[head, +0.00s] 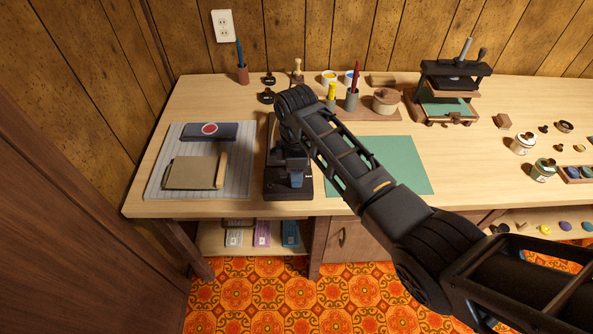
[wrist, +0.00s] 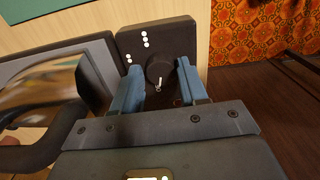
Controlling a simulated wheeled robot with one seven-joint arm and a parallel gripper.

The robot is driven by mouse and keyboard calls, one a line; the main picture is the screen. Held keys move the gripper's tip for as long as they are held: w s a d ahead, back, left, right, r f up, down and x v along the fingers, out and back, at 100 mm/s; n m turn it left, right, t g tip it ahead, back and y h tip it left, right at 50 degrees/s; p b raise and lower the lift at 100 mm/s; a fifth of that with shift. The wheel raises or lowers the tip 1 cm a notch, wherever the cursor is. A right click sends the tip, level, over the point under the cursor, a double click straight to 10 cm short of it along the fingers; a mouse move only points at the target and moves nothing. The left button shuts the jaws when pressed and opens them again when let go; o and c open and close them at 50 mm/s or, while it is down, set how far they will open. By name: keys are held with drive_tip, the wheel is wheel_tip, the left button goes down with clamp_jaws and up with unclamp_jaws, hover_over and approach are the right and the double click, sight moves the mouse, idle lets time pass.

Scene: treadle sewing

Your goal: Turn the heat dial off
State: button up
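The round black heat dial (wrist: 159,74) sits on the dark front plate of a black machine (wrist: 189,38) in the wrist view. A white pointer mark shows on the dial's lower edge. Groups of white dots stand above and left of it on the plate. My gripper (wrist: 160,67) is open, with one blue finger on each side of the dial and a small gap to it on both sides. In the head view the machine's black base (head: 290,188) stands at the table's front edge. My arm covers its upper part and the dial is hidden there.
A grey ribbed mat (head: 153,180) with a dark block and a tan pad lies left of the machine. A green mat (head: 405,165) lies to its right. Cups and jars stand behind, and a press (head: 455,85) stands farther right. A shiny curved handle shows left in the wrist view.

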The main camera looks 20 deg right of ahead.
drive_tip(key=o, duration=0.3)
drive_tip(key=shift+r+b, duration=0.45)
drive_tip(key=shift+r, duration=3.4)
drive_tip(key=shift+s, duration=0.1)
